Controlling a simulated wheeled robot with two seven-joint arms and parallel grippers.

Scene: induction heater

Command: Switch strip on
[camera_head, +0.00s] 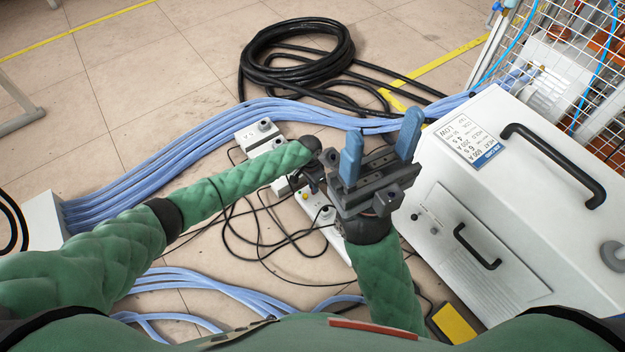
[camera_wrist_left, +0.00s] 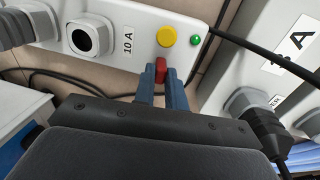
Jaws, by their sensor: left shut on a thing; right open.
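The white power strip (camera_wrist_left: 215,12) crosses the top of the left wrist view. It carries a round socket (camera_wrist_left: 90,38), a "10 A" label, a yellow button (camera_wrist_left: 166,37), a small green lamp (camera_wrist_left: 196,39) and a red switch (camera_wrist_left: 160,68). My left gripper (camera_wrist_left: 161,88) is shut with its blue fingertips at the red switch. In the head view part of the strip (camera_head: 325,213) shows below my left gripper (camera_head: 314,180), which hides the switch. My right gripper (camera_head: 380,148) is open and empty, its blue fingers pointing up, to the right of the left one.
A second white box (camera_head: 262,138) marked "A" stands beside the strip. Thin black cables loop on the floor around it. Blue hoses (camera_head: 200,150) and a black cable coil (camera_head: 297,55) lie beyond. A large white cabinet (camera_head: 520,150) with black handles stands close on the right.

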